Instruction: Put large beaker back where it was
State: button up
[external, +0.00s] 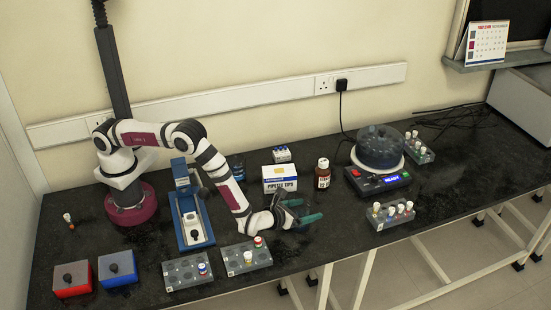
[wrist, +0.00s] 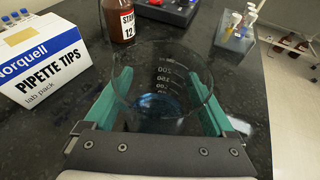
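The large beaker (wrist: 160,85) is clear glass with white volume marks and a bluish tint at its bottom. It sits between the green fingers of my gripper (wrist: 160,105) in the wrist view, with a finger against each side. The beaker shows only faintly there (external: 300,225). I cannot tell whether its base touches the bench.
The pipette tips box (external: 279,180) and brown bottle (external: 322,174) stand behind my gripper. The device with a round dark top (external: 379,148) is to the right. A vial rack (external: 391,214) stands front right. Two grey racks (external: 246,257) (external: 187,270) are left, near the blue stand (external: 192,220).

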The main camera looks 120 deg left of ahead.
jog(key=shift+o, duration=0.4)
jog(key=shift+d+r, duration=0.2)
jog(key=shift+r, duration=0.05)
jog(key=v, duration=1.1)
jog(key=shift+s+d+r, duration=0.15)
jog(key=shift+d, duration=0.05)
jog(key=s+a+r+n+g+h, duration=0.25)
jog(key=s+r+n+g, duration=0.35)
jog(key=s+r+n, duration=0.75)
jog(key=s+d+r+n+h, duration=0.1)
jog(key=s+d+h, duration=0.3)
jog(key=s, duration=0.7)
jog(key=s+d+r+n+h, duration=0.1)
jog(key=s+d+h, duration=0.3)
jog(key=s, duration=0.7)
jog(key=shift+d+n, duration=0.85)
